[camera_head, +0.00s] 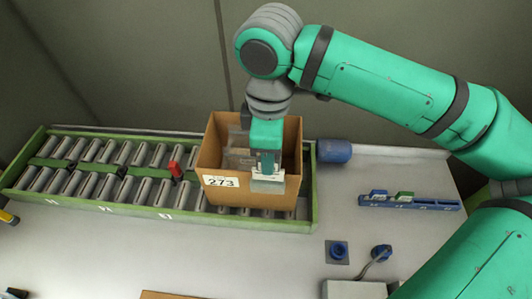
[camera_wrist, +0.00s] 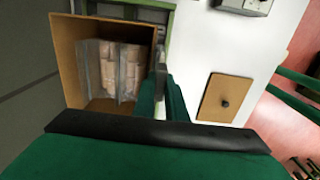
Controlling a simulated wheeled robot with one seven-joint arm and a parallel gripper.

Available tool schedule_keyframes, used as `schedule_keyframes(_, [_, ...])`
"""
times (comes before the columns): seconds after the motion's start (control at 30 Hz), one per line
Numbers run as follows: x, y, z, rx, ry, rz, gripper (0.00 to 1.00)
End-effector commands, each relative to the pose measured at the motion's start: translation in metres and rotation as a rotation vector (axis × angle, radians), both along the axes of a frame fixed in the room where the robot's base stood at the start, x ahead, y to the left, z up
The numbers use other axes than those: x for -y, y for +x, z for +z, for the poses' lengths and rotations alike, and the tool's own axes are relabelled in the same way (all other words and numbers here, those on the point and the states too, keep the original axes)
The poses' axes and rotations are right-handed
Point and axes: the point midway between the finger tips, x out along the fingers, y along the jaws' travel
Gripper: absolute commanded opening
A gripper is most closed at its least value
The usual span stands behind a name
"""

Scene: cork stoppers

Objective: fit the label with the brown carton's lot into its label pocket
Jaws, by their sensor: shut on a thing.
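The brown carton (camera_head: 222,200) stands open-topped on the roller conveyor, with "273" printed on a white patch on its front wall. It also shows in the wrist view (camera_wrist: 75,50), holding clear bags of corks (camera_wrist: 108,68). My gripper (camera_head: 267,172) points down at the carton's front wall, right of the number; its fingers also show in the wrist view (camera_wrist: 161,90). It is shut on a thin label, mostly hidden between the fingers. A pale grey pocket-like piece (camera_head: 267,186) shows at the fingertips against the wall. I cannot tell whether the label is inside it.
A blue rack (camera_head: 430,204) at the right holds a blue label (camera_head: 378,194) and a green label (camera_head: 404,197). The green-railed conveyor (camera_head: 100,205) runs left. The counter in front is mostly clear.

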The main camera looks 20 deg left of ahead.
Motion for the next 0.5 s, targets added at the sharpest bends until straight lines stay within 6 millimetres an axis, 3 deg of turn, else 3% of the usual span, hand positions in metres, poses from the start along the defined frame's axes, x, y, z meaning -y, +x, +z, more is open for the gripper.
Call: schedule_keyframes(0.5, [-0.0052,-0.0010,-0.0002,0.000,0.001,0.012,0.00])
